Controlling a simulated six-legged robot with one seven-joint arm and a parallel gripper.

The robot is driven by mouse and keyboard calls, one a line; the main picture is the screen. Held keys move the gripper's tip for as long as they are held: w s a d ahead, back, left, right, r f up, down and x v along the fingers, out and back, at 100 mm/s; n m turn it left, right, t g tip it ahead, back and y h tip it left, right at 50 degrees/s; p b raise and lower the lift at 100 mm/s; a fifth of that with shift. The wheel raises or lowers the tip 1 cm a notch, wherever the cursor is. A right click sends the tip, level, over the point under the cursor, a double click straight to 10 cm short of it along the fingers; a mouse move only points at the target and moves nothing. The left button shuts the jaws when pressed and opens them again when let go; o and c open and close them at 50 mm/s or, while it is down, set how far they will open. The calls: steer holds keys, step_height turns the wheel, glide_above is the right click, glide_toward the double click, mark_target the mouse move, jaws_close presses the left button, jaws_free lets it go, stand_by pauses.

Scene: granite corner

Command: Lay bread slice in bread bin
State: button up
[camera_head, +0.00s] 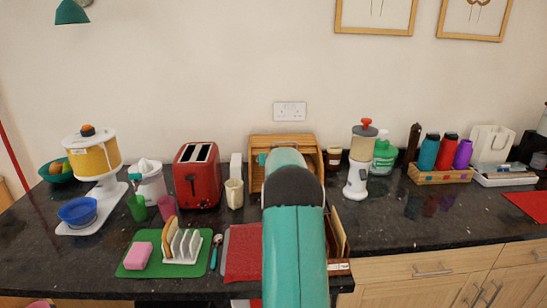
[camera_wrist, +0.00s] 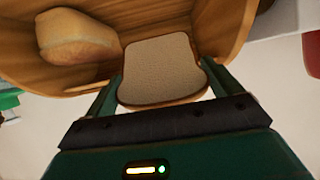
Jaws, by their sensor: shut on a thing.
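The bread slice (camera_wrist: 163,66), pale with a brown crust, is between the two fingers of my gripper (camera_wrist: 160,76) in the wrist view. My gripper is shut on it. The slice is at the opening of the wooden bread bin (camera_wrist: 255,18), partly inside its rim. I cannot tell whether it touches the bin floor. A bread loaf (camera_wrist: 78,38) lies inside the bin, left of the slice. In the head view the bread bin (camera_head: 282,139) stands against the back wall. My arm covers much of it and hides my gripper and the slice.
The red toaster (camera_head: 198,178) and a cream mug (camera_head: 234,194) stand left of the bin. A brown jar (camera_head: 333,156) and a white grinder (camera_head: 357,180) stand close on its right. A toast rack (camera_head: 185,246) sits on a green mat (camera_head: 138,262) in front left.

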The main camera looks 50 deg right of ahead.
steer(key=shift+w+d+f, duration=0.5)
steer(key=shift+d+f, duration=0.05)
steer(key=shift+f, duration=0.5)
steer(key=shift+w+d+f, duration=0.45)
steer(key=shift+d+f, duration=0.1)
steer(key=shift+f, duration=0.45)
steer(key=shift+w+d+f, duration=0.5)
steer(key=shift+d+f, duration=0.05)
steer(key=shift+f, duration=0.5)
steer(key=o, duration=0.7)
steer(key=shift+s+a+r, duration=0.7)
steer(key=shift+a+r, duration=0.1)
steer(key=shift+r, duration=0.3)
steer(key=shift+s+a+r, duration=0.65)
steer(key=shift+a+r, duration=0.1)
steer(key=shift+r, duration=0.35)
steer(key=shift+s+a+r, duration=0.7)
steer(key=shift+a+r, duration=0.1)
steer(key=shift+r, duration=0.3)
